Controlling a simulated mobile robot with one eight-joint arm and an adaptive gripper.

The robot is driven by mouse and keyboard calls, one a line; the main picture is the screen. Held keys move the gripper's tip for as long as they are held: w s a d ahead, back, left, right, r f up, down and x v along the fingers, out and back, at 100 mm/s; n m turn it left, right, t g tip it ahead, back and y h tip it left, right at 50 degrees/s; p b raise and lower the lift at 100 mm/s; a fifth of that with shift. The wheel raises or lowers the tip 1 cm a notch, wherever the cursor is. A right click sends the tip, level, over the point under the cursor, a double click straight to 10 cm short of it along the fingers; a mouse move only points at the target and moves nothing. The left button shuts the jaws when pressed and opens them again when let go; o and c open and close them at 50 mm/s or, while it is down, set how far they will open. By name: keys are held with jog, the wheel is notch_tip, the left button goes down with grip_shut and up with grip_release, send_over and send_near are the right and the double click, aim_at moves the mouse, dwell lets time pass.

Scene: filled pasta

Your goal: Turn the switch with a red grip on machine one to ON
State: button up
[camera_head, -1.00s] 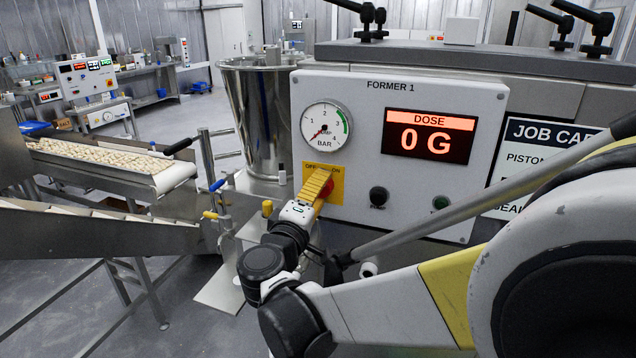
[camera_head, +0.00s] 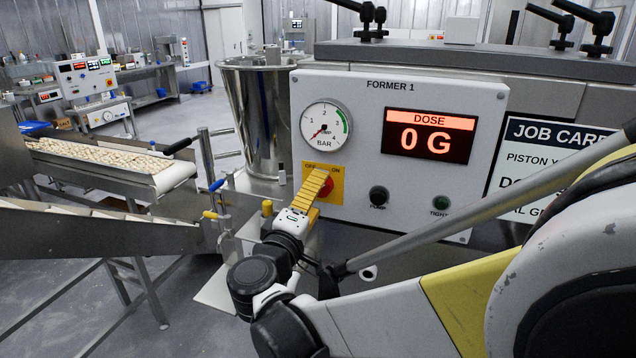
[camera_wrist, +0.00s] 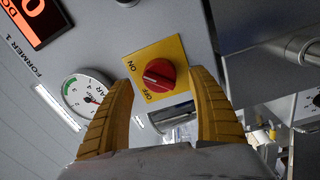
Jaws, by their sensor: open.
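The switch with a red grip (camera_wrist: 160,76) sits on a yellow plate (camera_wrist: 172,50) marked ON and OFF on the front panel of Former 1. In the wrist view its raised grip bar lies slanted. I cannot tell for certain which mark it points to. In the head view the red grip (camera_head: 327,187) shows partly behind my fingers. My gripper (camera_wrist: 162,80) is open, with one yellow finger on each side of the switch, apart from it in the picture. In the head view my gripper (camera_head: 312,186) is in front of the yellow plate.
The panel (camera_head: 360,95) also carries a pressure gauge (camera_head: 326,132), a DOSE display (camera_head: 428,136) reading 0 G, and black and green buttons (camera_head: 440,203). A steel hopper (camera_head: 255,120) and a pasta conveyor (camera_head: 105,160) stand to the left.

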jog(key=v, duration=0.9)
jog(key=shift+s, duration=0.3)
jog(key=s+d+f+m+g, duration=0.15)
jog(key=d+f+g, duration=0.25)
jog(key=d, duration=0.5)
jog(key=s+d+f+m+g, duration=0.1)
jog(key=d+f+m+g, duration=0.25)
jog(key=d, duration=0.55)
jog(key=s+d+f+m+g+y, duration=0.1)
jog(key=s+d+f+m+y, duration=0.1)
jog(key=s, duration=0.4)
jog(key=s+d+f+m+g+y+b, duration=0.1)
jog(key=s+d+f+m+g+y, duration=0.1)
jog(key=s, duration=0.5)
jog(key=f+m+y, duration=0.1)
jog(key=m+y, duration=0.1)
jog(key=shift+f+m, duration=0.3)
jog(key=shift+f, duration=0.05)
jog(key=shift+s, duration=0.15)
